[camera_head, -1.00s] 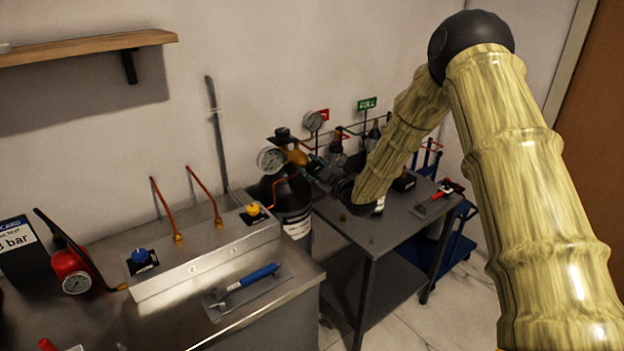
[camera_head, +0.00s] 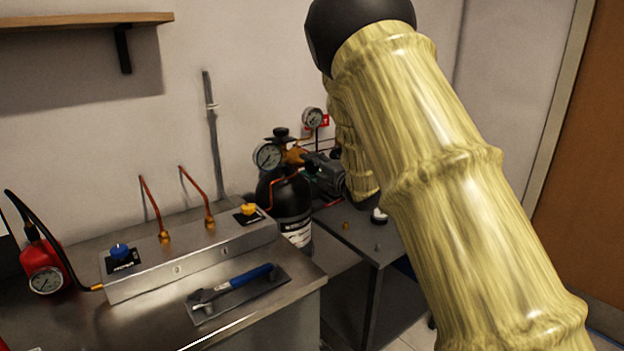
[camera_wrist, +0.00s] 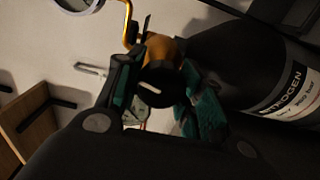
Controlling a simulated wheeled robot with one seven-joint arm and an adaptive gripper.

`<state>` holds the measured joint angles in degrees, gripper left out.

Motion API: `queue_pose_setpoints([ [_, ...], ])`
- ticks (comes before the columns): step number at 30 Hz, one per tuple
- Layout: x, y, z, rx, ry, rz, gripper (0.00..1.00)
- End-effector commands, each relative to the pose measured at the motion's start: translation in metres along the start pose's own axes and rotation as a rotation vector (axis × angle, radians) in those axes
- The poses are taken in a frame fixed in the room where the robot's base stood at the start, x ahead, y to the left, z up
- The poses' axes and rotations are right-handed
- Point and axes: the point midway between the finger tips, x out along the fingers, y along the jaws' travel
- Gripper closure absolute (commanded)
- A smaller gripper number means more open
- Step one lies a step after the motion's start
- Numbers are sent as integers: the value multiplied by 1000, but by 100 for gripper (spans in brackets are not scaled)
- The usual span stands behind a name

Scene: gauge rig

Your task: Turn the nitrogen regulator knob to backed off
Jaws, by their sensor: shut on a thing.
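The nitrogen cylinder (camera_head: 290,203) is black with a white label and stands behind the metal bench. Its brass regulator (camera_head: 294,156) has a round white gauge (camera_head: 267,156) on its left. In the wrist view the black regulator knob (camera_wrist: 155,92), with a white mark on its face, sits in front of the brass body (camera_wrist: 162,50). My gripper (camera_wrist: 160,84) has its green-padded fingers on either side of the knob, shut on it. In the head view my gripper (camera_head: 312,162) reaches the regulator from the right, and the knob is hidden there. The cylinder's label (camera_wrist: 290,95) reads NITROGEN.
A dark table (camera_head: 355,232) stands right of the cylinder, partly hidden by my arm.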

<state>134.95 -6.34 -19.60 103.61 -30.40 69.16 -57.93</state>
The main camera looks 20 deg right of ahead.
Motion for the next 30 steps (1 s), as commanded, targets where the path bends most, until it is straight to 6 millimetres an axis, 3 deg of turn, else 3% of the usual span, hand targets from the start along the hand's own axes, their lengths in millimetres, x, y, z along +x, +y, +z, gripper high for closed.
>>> queue_pose_setpoints([
  [1, 0, -7, -1, -37, 1, -1, 87],
  [12, 0, -4, 0, -224, 0, -3, 87],
  [30, -1, -2, 0, -270, 0, -4, 87],
])
